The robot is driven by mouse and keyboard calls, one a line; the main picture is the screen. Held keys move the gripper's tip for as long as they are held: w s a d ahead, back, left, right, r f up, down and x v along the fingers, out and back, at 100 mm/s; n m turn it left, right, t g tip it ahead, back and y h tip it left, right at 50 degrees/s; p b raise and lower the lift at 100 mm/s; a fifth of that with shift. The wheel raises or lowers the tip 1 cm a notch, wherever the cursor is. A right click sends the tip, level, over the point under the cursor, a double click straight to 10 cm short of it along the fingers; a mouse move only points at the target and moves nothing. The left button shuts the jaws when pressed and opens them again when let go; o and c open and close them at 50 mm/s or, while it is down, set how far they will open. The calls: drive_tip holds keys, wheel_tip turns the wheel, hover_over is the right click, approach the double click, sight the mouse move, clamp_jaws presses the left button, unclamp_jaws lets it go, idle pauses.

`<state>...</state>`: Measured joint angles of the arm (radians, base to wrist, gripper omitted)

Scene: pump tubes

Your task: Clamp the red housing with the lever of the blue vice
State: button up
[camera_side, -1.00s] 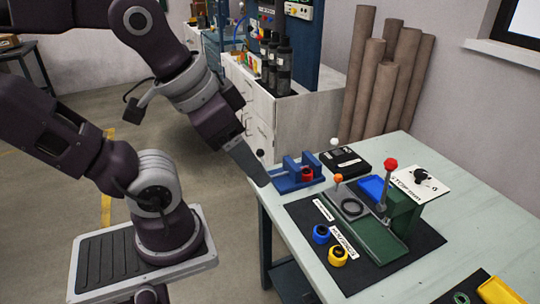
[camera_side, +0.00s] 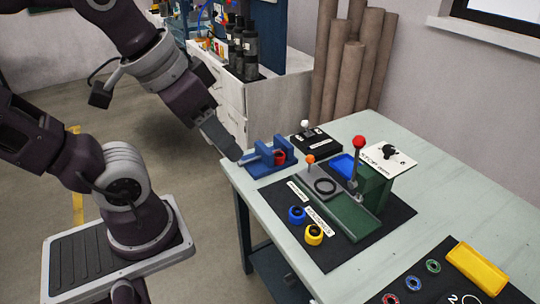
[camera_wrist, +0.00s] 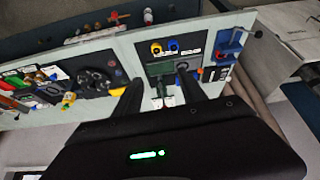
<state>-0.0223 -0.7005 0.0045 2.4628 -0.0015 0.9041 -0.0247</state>
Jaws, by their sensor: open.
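The blue vice (camera_side: 262,162) stands at the far left corner of the table. The red housing (camera_side: 280,156) sits between its blue jaws, at the right side; whether it is gripped cannot be told. In the wrist view the vice (camera_wrist: 229,42) is at the upper right, with a dark knob (camera_wrist: 258,34) sticking out beside it. My gripper (camera_side: 238,157) is just left of the vice in the side view, apparently empty; contact cannot be judged there. In the wrist view my gripper (camera_wrist: 158,78) has its two dark fingers spread apart. The vice's lever is hard to make out in the side view.
A green press (camera_side: 350,210) with a red-knobbed lever stands on a black mat, right of the vice. A black box (camera_side: 316,141) is behind. Blue (camera_side: 297,213) and yellow (camera_side: 314,233) rings lie in front. The table's left edge is close to the vice.

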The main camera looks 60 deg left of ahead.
drive_tip(key=w+a+n+g, duration=0.3)
drive_tip(key=w+a+n, duration=0.5)
drive_tip(key=w+a, duration=0.5)
drive_tip(key=w+a+f+n+g, duration=0.2)
drive_tip(key=w+a+f+n, duration=0.3)
drive_tip(key=w+a+f, duration=0.4)
drive_tip(key=s+a+f+n, duration=0.1)
drive_tip(key=a+f+n, duration=0.1)
drive_tip(key=a+f, duration=0.3)
drive_tip(key=s+a+f+n+g, duration=0.1)
drive_tip(key=a+f+n, duration=0.1)
drive_tip(key=a+f, duration=0.3)
drive_tip(key=s+a+f+n+g, duration=0.1)
drive_tip(key=s+a+f+n, duration=0.1)
drive_tip(key=a+f, duration=0.4)
drive_tip(key=shift+a, duration=0.35)
drive_tip(key=f, duration=0.6)
drive_tip(key=shift+s+d+f, duration=0.1)
drive_tip(key=shift+s+f, duration=0.05)
drive_tip(key=shift+s, duration=0.2)
drive_tip(key=shift+c, duration=0.2)
